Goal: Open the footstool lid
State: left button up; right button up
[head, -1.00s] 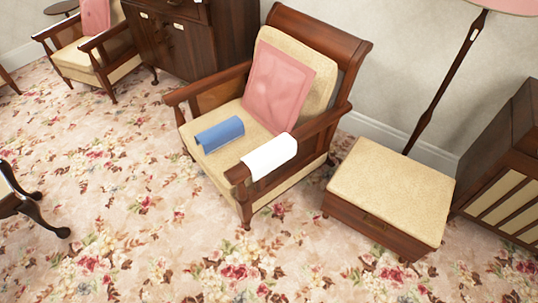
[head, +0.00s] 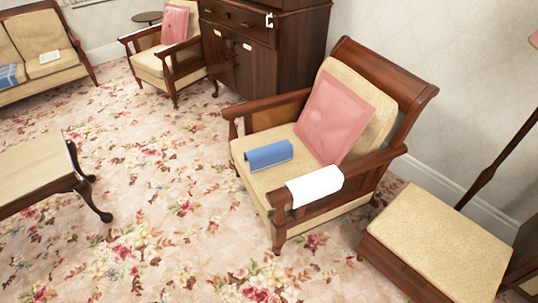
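The footstool (head: 440,240) stands at the lower right of the head view, to the right of the armchair. It has a cream padded lid and a dark wooden box body. The lid lies flat and closed on the box. Its front lower part runs past the bottom edge of the picture. Neither of my grippers shows in the head view.
An armchair (head: 275,178) with a pink cushion (head: 335,115), a blue cloth (head: 268,155) and a white cloth (head: 314,186) stands beside the footstool. A low table (head: 28,175) is at the left, a cabinet (head: 260,60) behind. Floral carpet (head: 150,220) is open in front.

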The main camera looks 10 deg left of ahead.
aim_at(452, 254)
jog(key=l+z, duration=0.15)
jog(key=z, duration=1.3)
jog(key=i+j+u, duration=0.45)
jog(key=i+j, duration=0.15)
jog(key=i, duration=0.25)
